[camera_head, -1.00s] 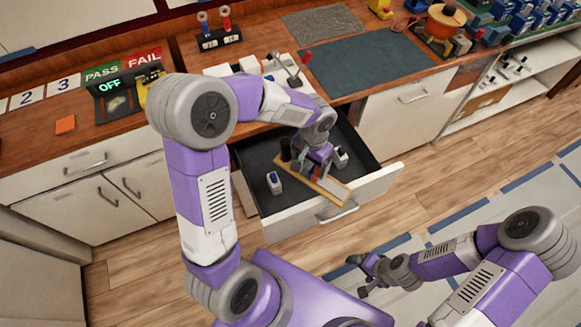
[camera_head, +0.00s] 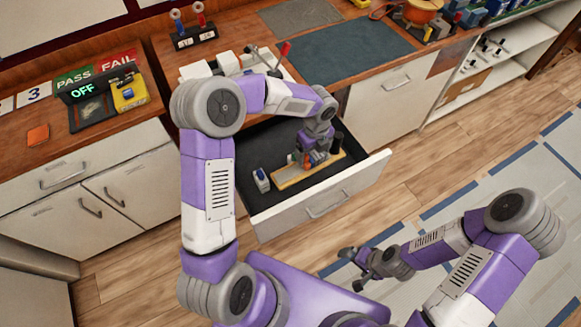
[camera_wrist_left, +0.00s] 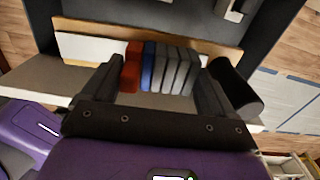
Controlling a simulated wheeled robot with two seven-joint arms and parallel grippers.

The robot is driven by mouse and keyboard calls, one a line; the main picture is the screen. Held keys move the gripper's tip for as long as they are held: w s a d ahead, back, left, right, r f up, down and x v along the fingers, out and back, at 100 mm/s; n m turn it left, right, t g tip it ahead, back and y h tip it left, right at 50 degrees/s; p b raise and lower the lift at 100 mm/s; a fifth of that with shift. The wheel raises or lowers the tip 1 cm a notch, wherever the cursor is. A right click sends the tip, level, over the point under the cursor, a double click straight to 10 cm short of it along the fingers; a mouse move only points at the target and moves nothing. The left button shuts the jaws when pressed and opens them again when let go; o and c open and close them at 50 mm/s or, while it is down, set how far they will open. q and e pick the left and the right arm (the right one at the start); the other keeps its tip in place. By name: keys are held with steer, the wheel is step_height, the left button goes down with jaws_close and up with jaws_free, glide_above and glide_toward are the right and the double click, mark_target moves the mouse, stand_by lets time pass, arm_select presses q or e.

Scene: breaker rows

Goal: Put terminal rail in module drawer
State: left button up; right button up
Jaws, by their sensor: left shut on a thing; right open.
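The terminal rail (camera_head: 290,178) is a tan strip with a white rail and a row of red, blue and grey terminals, which show in the left wrist view (camera_wrist_left: 163,68). My left gripper (camera_head: 310,160) is shut on it, with fingers at both ends of the terminal row. The rail is inside the outline of the open module drawer (camera_head: 322,203), roughly parallel to its front. I cannot tell whether it touches the dark drawer floor. My right gripper (camera_head: 354,268) is open and empty in front of the drawer, above the floor.
A white and blue module (camera_head: 262,180) stands in the drawer by the rail's left end. A black cylinder (camera_head: 337,138) is near its right end. The counter above holds a dark mat (camera_head: 350,47), a tester reading OFF (camera_head: 90,100) and an orange card (camera_head: 38,135).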

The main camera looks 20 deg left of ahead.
mark_target(313, 154)
arm_select(q)
step_height(313, 154, down, 6)
steer(key=b, duration=0.3)
steer(key=shift+w+f, duration=0.1)
steer(key=shift+f, duration=0.15)
step_height(313, 154, down, 10)
steer(key=b, duration=0.3)
arm_select(e)
step_height(313, 154, down, 8)
steer(key=shift+r, duration=0.2)
arm_select(q)
steer(key=o, duration=1.4)
steer(key=shift+f, duration=0.1)
steer(key=shift+c, duration=0.2)
arm_select(e)
steer(key=shift+f, duration=0.1)
arm_select(q)
step_height(313, 154, up, 12)
steer(key=p, duration=0.3)
arm_select(e)
step_height(313, 154, up, 4)
steer(key=shift+f, duration=0.1)
